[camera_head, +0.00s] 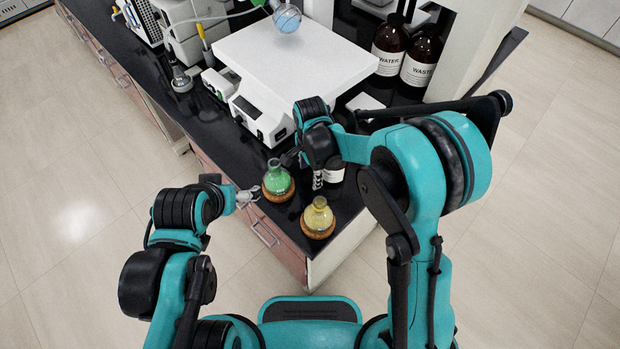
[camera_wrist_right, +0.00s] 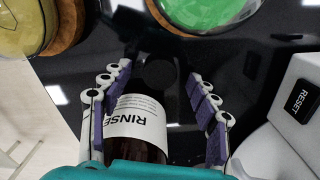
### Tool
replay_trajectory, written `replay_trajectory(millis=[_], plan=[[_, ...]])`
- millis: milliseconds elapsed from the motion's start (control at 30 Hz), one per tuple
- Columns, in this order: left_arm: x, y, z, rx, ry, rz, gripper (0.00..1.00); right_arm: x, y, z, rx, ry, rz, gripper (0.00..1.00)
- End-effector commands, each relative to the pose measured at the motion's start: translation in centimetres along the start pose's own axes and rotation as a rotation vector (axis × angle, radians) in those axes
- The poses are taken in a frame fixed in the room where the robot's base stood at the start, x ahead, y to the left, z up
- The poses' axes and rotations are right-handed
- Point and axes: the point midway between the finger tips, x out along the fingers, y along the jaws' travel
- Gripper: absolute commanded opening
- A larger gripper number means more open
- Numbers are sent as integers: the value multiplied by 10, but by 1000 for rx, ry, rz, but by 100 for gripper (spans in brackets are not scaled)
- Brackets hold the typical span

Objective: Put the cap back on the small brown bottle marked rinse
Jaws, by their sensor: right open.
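The small brown bottle marked RINSE (camera_wrist_right: 140,128) stands between the spread fingers of my right gripper (camera_wrist_right: 163,105) in the right wrist view. A dark round top (camera_wrist_right: 159,73) shows at its neck end; I cannot tell whether this is a cap or the bare mouth. The gripper is open, with gaps on both sides of the bottle. In the head view my right gripper hangs over the bench corner, and the bottle's white label (camera_head: 334,173) shows partly behind it. My left gripper (camera_head: 248,197) is by the bench's front edge; its fingers are too small to judge.
A green flask (camera_head: 278,179) and a yellow flask (camera_head: 318,216) stand on cork rings close to the bottle. A white device with a broad plate (camera_head: 295,60) is behind. Large brown WATER (camera_head: 388,50) and WASTE (camera_head: 420,60) bottles stand at the back right.

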Motion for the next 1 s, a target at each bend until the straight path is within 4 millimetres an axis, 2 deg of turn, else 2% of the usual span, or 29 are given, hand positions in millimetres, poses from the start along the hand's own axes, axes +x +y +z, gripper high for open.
replay_trajectory(millis=[67, 367, 400, 533, 1000], plan=[[1, 0, 1, 0, 0, 0, 90, 5, 0, 0, 0, 0, 0, 60], [1, 0, 0, 0, 0, 0, 90, 4, 0, 0, 0, 0, 0, 60], [1, 0, 0, 0, 0, 0, 90, 4, 0, 0, 0, 0, 0, 50], [1, 0, 0, 0, 0, 0, 90, 4, 0, 0, 0, 0, 0, 29], [0, 0, 0, 0, 0, 0, 90, 1, 0, 0, 0, 0, 0, 28]])
